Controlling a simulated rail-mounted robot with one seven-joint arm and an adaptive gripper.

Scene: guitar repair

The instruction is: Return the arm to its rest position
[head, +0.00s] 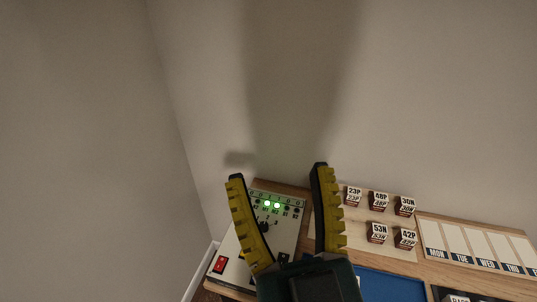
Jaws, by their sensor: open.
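My gripper (283,210) is in the lower middle of the head view, its two yellow-and-black fingers spread wide and pointing up in the picture. Nothing is between the fingers. It hangs in front of the workbench (403,262), and its left finger covers part of a pale control panel. The rest of my arm is out of view below.
The control panel (286,229) has a dark knob, a red switch and two lit green lights. Several labelled blocks (380,201) stand on a wooden board to the right. A day-marked tray (471,243) lies farther right. A blue surface (390,285) shows below. Bare walls rise behind.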

